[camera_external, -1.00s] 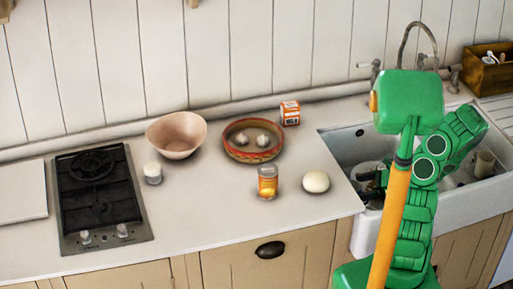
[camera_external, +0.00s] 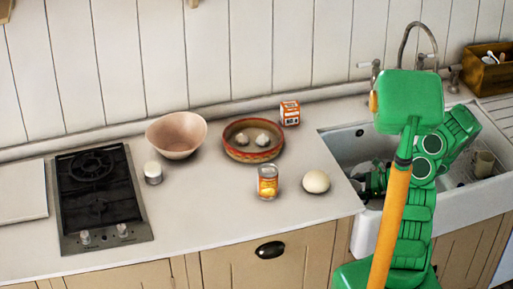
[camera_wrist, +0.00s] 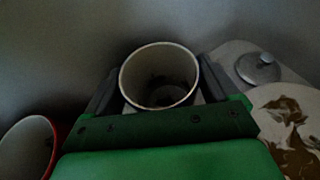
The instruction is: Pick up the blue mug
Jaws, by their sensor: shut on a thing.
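A mug (camera_wrist: 160,78) with a pale rim and dim inside stands between my gripper's fingers in the wrist view. Its outside is mostly hidden and the light is too low to tell its colour. My gripper (camera_wrist: 158,85) is shut on it, one dark finger on each side. In the external view my gripper (camera_external: 374,184) is down in the left part of the white sink (camera_external: 350,150), partly hidden by my arm. The held mug cannot be made out there.
A red-sided cup (camera_wrist: 28,148) is close on the left in the wrist view. A brown-patterned plate (camera_wrist: 285,120) and a round metal piece (camera_wrist: 258,68) lie on the right. A pale mug (camera_external: 483,163) stands in the sink's right part. The faucet (camera_external: 418,45) rises behind.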

